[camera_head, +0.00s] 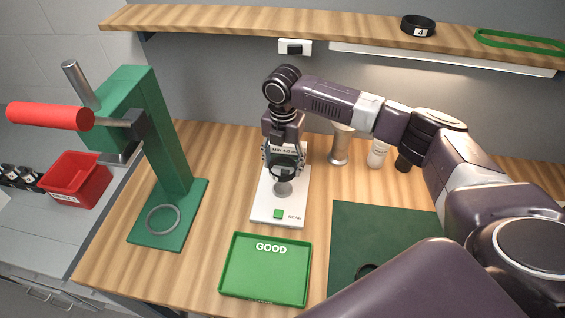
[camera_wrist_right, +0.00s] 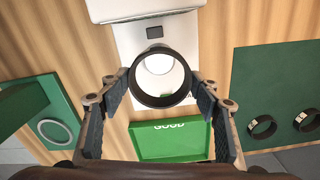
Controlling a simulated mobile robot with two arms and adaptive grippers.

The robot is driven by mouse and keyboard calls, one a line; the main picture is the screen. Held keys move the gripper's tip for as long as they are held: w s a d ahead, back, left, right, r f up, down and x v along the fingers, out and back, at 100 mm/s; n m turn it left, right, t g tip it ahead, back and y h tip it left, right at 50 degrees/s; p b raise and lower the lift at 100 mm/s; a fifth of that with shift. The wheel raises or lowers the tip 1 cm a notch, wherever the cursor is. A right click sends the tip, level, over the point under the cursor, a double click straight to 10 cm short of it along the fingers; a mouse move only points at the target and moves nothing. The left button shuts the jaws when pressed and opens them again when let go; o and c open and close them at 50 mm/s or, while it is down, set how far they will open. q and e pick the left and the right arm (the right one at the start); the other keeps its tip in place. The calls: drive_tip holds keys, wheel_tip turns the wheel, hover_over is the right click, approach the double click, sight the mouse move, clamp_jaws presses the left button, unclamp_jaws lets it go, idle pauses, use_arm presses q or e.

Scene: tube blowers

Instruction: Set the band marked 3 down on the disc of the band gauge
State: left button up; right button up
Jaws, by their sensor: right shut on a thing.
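My right gripper (camera_head: 284,162) is above the band gauge (camera_head: 263,210), a white plate with a green button marked READ. In the right wrist view the gripper (camera_wrist_right: 160,84) is shut on a black band (camera_wrist_right: 160,101), which sits between its fingertips. The band's number is not visible. Through the band's opening I see a pale round surface, which looks like the gauge disc (camera_wrist_right: 158,65). In the head view the disc (camera_head: 283,188) shows just below the fingers. I cannot tell whether the band touches it. My left gripper is not in view.
A green GOOD tray (camera_head: 265,290) lies in front of the gauge. A green press (camera_head: 165,235) stands left, a red bin (camera_head: 75,198) beyond it. Black bands (camera_wrist_right: 262,128) lie on the green mat (camera_head: 385,225) at right. A band marked 4 (camera_head: 418,22) is on the shelf.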

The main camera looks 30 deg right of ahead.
sight(283, 187)
drive_tip(key=shift+a+f, duration=0.1)
drive_tip(key=shift+f, duration=0.65)
drive_tip(key=shift+w+f+b, duration=0.1)
drive_tip(key=shift+f+b, duration=0.45)
drive_tip(key=shift+f, duration=0.95)
drive_tip(key=shift+p, duration=0.4)
drive_tip(key=shift+f+b, duration=1.05)
drive_tip(key=shift+f, duration=1.1)
drive_tip(key=o, duration=1.2)
